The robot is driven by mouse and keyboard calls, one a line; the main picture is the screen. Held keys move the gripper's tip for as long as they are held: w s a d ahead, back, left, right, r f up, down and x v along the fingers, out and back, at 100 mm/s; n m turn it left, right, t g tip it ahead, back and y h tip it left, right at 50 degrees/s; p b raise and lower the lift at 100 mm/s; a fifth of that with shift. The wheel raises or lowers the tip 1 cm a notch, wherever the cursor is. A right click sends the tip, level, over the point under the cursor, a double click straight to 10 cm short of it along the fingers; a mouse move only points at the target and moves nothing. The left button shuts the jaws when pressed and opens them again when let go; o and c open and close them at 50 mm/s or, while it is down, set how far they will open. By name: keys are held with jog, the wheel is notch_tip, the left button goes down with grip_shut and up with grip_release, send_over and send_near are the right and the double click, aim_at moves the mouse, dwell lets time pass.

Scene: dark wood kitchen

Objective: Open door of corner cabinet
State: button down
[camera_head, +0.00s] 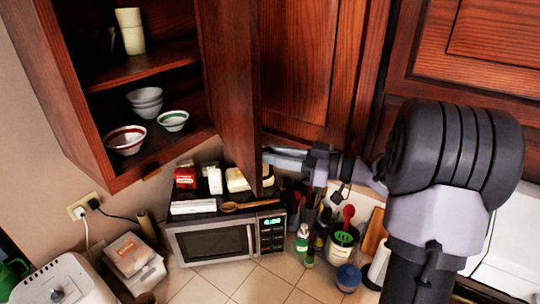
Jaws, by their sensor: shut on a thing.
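The corner cabinet (62,85) at the upper left stands open, with its shelves and bowls showing. Its dark wood door (228,85) is swung well out from the opening and is seen at a steep angle. My gripper (283,158) is at the low free edge of the door, on its right side, and is shut on the door. The fingertips are partly behind the door edge, so I cannot tell whether they hold a handle or the edge itself. My arm reaches in from the right.
Below the door stands a microwave (222,240) with boxes and a wooden spoon on top. Bottles and a utensil pot (342,240) stand to its right. A closed cabinet door (300,65) lies behind my gripper. A toaster (60,283) is at the lower left.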

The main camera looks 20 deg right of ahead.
jog(key=shift+w+d+r, duration=0.2)
jog(key=shift+r, duration=0.15)
jog(key=c, duration=1.5)
grip_release()
jog(key=shift+w, duration=0.15)
jog(key=shift+w+a+f, duration=0.15)
jog(key=shift+w, duration=0.1)
jog(key=shift+s+f, duration=0.1)
jog(key=shift+s, duration=0.05)
jog(key=b+v, duration=0.2)
jog(key=v, duration=1)
